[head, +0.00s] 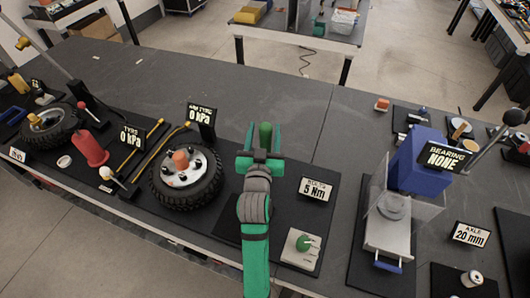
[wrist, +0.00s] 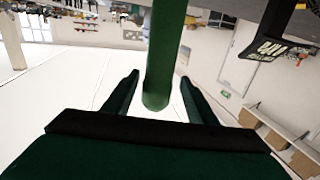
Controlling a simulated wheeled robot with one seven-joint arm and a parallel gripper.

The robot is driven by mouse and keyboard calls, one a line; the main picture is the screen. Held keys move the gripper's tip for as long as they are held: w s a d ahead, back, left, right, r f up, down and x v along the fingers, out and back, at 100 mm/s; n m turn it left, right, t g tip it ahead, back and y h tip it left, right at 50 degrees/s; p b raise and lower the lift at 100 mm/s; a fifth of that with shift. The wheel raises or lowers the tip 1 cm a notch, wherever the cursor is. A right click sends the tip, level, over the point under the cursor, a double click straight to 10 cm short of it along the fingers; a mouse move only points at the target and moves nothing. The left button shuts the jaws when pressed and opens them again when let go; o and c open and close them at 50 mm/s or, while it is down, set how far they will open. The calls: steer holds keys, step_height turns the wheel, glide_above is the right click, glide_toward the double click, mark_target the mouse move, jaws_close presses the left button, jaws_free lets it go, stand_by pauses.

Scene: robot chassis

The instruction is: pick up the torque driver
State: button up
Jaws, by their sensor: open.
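A green cylindrical handle, which looks like the torque driver (head: 266,134), stands upright at the far end of my gripper (head: 261,152) in the head view. In the wrist view the green cylinder (wrist: 165,55) comes down from the top edge, and its rounded end sits between my two fingers (wrist: 160,80). The fingers are apart, with a visible gap on each side of the cylinder. My gripper is open and holds nothing. My gripper and arm hide the lower part of the driver and its holder in the head view.
A wheel (head: 187,180) with a tyre lies to the left, with a black pressure display (head: 201,119) behind it. A "BOLTS 5 Nm" sign (head: 314,190) and a white block (head: 301,248) stand right of my arm. A blue box (head: 418,160) is further right. The table behind is clear.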

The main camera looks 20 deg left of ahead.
steer(key=shift+d+x, duration=0.2)
steer(key=shift+x, duration=1.65)
steer(key=shift+f, duration=0.15)
steer(key=c, duration=1.3)
steer(key=shift+o, duration=0.2)
